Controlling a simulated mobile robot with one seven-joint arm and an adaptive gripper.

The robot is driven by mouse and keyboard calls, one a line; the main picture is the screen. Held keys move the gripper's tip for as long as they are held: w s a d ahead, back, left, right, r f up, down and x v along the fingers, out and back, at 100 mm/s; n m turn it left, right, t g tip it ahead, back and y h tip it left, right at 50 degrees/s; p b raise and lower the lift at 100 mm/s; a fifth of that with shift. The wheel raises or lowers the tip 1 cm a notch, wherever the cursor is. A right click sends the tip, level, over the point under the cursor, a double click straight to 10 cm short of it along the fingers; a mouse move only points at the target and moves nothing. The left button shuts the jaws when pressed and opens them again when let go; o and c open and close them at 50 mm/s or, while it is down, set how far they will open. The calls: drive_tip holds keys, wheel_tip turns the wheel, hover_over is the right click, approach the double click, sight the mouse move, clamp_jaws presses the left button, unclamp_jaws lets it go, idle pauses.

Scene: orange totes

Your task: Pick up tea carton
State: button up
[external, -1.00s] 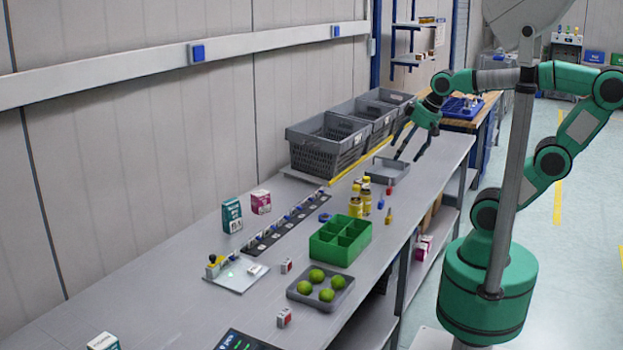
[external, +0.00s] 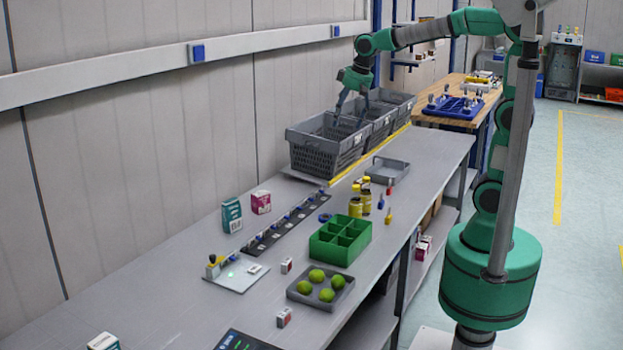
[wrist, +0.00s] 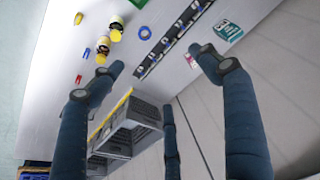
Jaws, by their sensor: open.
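A teal carton (external: 231,215) and a smaller pink-and-white carton (external: 260,202) stand upright near the back of the bench; I cannot read which one is tea. In the wrist view the teal carton (wrist: 228,31) is at upper right, and the pink carton (wrist: 192,61) is partly hidden by a finger. My gripper (external: 351,116) is open and empty, pointing down over the grey crates, well apart from both cartons. Its spread fingers (wrist: 160,75) show in the wrist view with nothing between them.
Grey crates (external: 321,158) stand in a row at the back. A strip of small parts (external: 288,226), brown yellow-capped bottles (external: 355,203), a green divided box (external: 340,240) and a tray of limes (external: 320,291) occupy the bench. The left bench surface (external: 165,275) is mostly clear.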

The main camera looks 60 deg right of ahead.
drive_tip(key=w+f+g+p, duration=0.1)
drive_tip(key=w+p, duration=0.2)
drive_tip(key=w, duration=1)
drive_tip(key=m+g+p, duration=0.2)
drive_tip(key=g+p, duration=0.1)
drive_tip(key=p, duration=0.7)
hover_over(260, 193)
wheel_tip(260, 193, down, 25)
drive_tip(key=shift+w+d+r, duration=0.15)
drive_tip(key=shift+w+d, duration=0.1)
drive_tip(key=shift+w, duration=0.1)
drive_tip(key=shift+f, duration=4.25)
drive_tip(key=shift+s+f, duration=0.15)
drive_tip(key=shift+f, duration=2.45)
